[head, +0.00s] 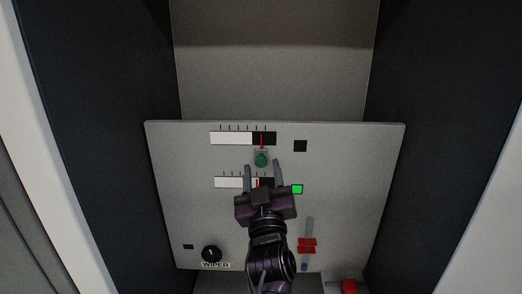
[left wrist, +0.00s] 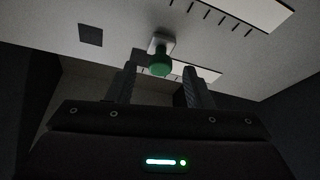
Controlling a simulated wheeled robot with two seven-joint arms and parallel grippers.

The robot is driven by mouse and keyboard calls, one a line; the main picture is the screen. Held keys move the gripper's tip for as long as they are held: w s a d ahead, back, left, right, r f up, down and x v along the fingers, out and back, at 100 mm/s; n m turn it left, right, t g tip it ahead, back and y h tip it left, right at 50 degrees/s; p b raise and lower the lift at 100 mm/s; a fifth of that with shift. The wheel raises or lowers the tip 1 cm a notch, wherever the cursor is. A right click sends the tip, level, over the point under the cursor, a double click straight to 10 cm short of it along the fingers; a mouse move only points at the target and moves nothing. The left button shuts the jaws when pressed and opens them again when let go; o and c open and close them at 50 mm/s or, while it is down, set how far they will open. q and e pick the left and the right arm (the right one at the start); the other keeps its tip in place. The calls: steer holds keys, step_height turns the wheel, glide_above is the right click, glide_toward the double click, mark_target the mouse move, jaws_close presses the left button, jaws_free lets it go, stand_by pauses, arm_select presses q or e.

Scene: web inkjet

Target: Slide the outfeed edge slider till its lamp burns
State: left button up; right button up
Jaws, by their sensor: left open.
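A green knob (head: 261,160) sits on a small pale mount on the grey panel (head: 190,160); it also shows in the left wrist view (left wrist: 160,64). No label naming it is readable. My left gripper (head: 263,168) is open, one finger on each side of the knob, with visible gaps. Whether the fingers reach its depth is unclear. Above the knob is a scale (head: 230,138) with a red mark over its dark part. The square lamp (head: 300,146) beside that scale is dark. A lower square lamp (head: 297,189) glows green. My right gripper is out of view.
A lower scale (head: 230,182) is partly hidden by my gripper. A red slider handle (head: 307,245) sits on a vertical slot at lower right. A black knob (head: 211,254) labelled WIPER is at lower left. Dark walls (head: 95,130) flank the panel.

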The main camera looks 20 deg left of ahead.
mark_target(261, 164)
arm_select(q)
steer(key=shift+p+x, duration=0.65)
steer(key=shift+x, duration=1.15)
steer(key=shift+s, duration=0.1)
steer(key=shift+f, duration=0.1)
jaws_close()
